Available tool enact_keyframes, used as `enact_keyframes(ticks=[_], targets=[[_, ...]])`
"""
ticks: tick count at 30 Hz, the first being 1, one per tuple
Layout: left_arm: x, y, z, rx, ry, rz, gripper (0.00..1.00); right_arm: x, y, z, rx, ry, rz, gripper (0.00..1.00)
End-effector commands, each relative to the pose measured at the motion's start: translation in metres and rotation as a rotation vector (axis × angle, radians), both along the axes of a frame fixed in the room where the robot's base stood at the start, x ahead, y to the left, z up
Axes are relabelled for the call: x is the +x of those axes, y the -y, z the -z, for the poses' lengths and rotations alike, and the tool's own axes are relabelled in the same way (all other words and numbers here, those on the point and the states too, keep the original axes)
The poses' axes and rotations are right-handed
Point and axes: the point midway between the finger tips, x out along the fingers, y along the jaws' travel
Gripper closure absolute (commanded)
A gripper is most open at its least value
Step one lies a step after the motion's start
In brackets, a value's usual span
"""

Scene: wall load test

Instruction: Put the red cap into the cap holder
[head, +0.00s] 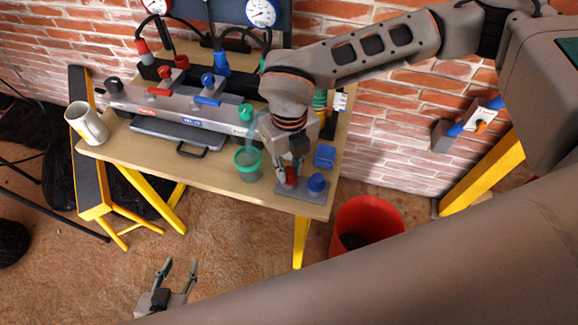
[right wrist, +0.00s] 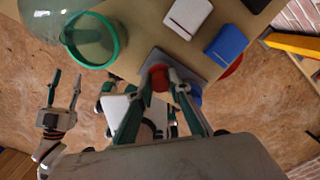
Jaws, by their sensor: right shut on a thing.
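The red cap (head: 291,176) is between the fingertips of my right gripper (head: 289,170), which is shut on it. It also shows between the fingers in the right wrist view (right wrist: 158,78). It is at the left part of the grey cap holder (head: 318,198); I cannot tell whether it is seated or just above. A blue cap (head: 317,183) stands on the holder to its right, partly hidden behind a finger in the right wrist view (right wrist: 194,92). My left gripper (head: 178,270) is open and empty, low in front of the table, away from the holder.
A green-rimmed clear container (head: 247,164) stands left of the holder. A blue box (head: 324,156) lies behind it. The test rig (head: 190,107) and a mug (head: 87,124) are further left. A red bucket (head: 367,226) stands on the floor right of the table.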

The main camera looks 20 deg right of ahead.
Motion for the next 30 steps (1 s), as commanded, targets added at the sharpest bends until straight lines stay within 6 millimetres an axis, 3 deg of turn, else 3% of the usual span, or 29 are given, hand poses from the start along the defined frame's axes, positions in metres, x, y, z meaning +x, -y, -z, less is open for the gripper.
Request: enact_keyframes(ticks=[13,14,16,23,26,30], targets=[[-0.0006,-0.0001,0.0018,0.000,-0.001,0.000,0.60,0.0001,0.0001,0.0022,0.000,0.000,0.000,0.94],[-0.0005,-0.0001,0.0018,0.000,-0.001,0.000,0.60,0.0001,0.0001,0.0022,0.000,0.000,0.000,0.79],[-0.0005,0.0000,0.0018,0.000,-0.001,0.000,0.60,0.0001,0.0001,0.0022,0.000,0.000,0.000,0.62],[-0.0006,0.0000,0.0018,0.000,-0.001,0.000,0.60,0.0001,0.0001,0.0021,0.000,0.000,0.000,0.62],[-0.0006,-0.0001,0.0018,0.000,-0.001,0.000,0.60,0.0001,0.0001,0.0022,0.000,0.000,0.000,0.45],[-0.0006,-0.0001,0.0018,0.000,-0.001,0.000,0.60,0.0000,0.0001,0.0022,0.000,0.000,0.000,0.45]])
